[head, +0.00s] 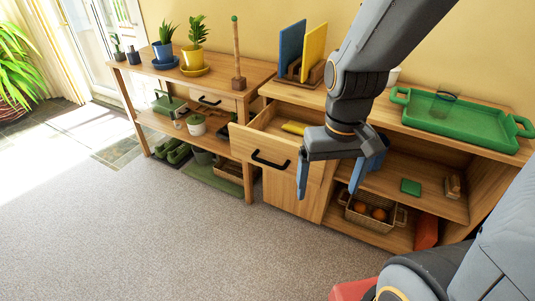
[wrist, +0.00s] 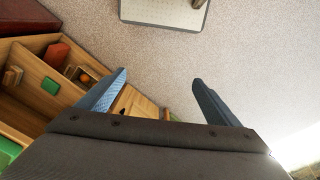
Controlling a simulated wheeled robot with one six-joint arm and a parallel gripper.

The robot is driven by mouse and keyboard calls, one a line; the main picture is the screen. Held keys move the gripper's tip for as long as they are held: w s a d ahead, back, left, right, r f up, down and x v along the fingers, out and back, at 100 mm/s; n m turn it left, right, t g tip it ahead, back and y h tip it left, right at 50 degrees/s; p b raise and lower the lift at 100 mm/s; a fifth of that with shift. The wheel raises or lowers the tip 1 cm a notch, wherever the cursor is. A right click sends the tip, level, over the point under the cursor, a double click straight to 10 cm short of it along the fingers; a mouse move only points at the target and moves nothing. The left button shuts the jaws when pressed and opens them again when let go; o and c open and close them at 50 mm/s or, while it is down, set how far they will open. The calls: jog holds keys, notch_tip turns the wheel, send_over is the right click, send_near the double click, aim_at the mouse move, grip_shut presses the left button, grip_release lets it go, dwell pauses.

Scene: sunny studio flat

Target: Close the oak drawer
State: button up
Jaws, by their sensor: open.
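The oak drawer (head: 255,146) is pulled out of the low oak cabinet (head: 292,193). Its front bears a black bar handle (head: 270,161), and a yellow item (head: 295,128) lies inside. My gripper (head: 329,188) is open and empty, with its blue fingers pointing down. It appears to the right of the drawer front in the head view; their distance in depth is hard to tell. In the wrist view my gripper (wrist: 160,78) has both fingers spread. Pale wood (wrist: 134,102) shows between them, but I cannot tell which part it is.
A green tray (head: 465,119) and a rack with blue and yellow boards (head: 300,70) stand on the cabinet top. A basket with oranges (head: 371,212) sits on its lower shelf. A plant bench (head: 200,78) stands at left. The carpet (head: 170,235) in front is clear.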

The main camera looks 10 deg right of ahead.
jog(key=c, duration=0.3)
jog(key=shift+w+f+n, duration=0.15)
jog(key=shift+w+n, duration=0.1)
jog(key=shift+n, duration=0.25)
jog(key=c, duration=0.4)
jog(key=w+f+n+b, duration=0.1)
jog(key=w+n, duration=0.1)
jog(key=n, duration=0.2)
jog(key=w+n+h+b, duration=0.1)
jog(key=w+n, duration=0.1)
jog(key=n, duration=0.2)
jog(key=w+f+n+t, duration=0.1)
jog(key=w+n, duration=0.1)
jog(key=n, duration=0.2)
jog(key=shift+w+a+f+h+b, duration=0.1)
jog(key=shift+a+f+h+b, duration=0.05)
jog(key=shift+f+h+b, duration=0.25)
grip_shut()
jog(key=w+a+f+n+t+b, duration=0.25)
jog(key=w+n, duration=0.45)
jog(key=n, duration=0.7)
jog(key=w+d+f+n+b, duration=0.1)
jog(key=w+d+f+b, duration=0.2)
jog(key=w+f, duration=0.4)
jog(key=shift+d+f+n+h+b, duration=0.15)
jog(key=shift+f+n+h+b, duration=0.2)
jog(key=shift+f, duration=0.6)
